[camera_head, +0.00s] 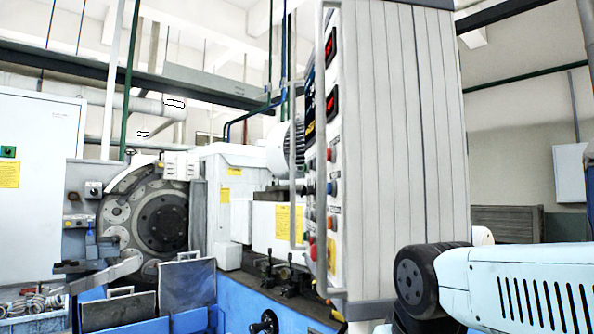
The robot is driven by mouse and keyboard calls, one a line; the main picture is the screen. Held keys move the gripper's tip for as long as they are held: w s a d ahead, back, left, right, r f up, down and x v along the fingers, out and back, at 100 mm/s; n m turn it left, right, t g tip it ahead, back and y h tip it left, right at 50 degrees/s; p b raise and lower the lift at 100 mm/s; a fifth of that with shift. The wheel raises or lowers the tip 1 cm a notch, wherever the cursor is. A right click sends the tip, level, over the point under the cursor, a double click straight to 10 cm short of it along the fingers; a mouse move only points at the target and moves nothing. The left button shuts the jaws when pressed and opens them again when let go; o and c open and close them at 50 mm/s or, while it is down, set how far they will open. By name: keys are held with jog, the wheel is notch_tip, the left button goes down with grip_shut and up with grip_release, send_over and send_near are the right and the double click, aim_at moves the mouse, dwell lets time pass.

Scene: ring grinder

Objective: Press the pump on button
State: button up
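The control panel (333,130) is on the narrow left face of a tall grey cabinet (405,150). I see it at a steep angle. Red digital displays (331,75) sit at its top. Below them are a red button (330,154), a blue button (331,188) and an orange-brown button (331,222). The labels are too small to read, so I cannot tell which one is the pump on button. Part of my arm shows at the lower right, but my gripper is not in view.
A vertical handle rail (294,150) stands along the panel's left edge. The grinder's round dark disc (160,222) is at the left, with grey trays (187,285) before it. Black levers (275,270) stick out below the panel. A white cabinet (35,190) stands far left.

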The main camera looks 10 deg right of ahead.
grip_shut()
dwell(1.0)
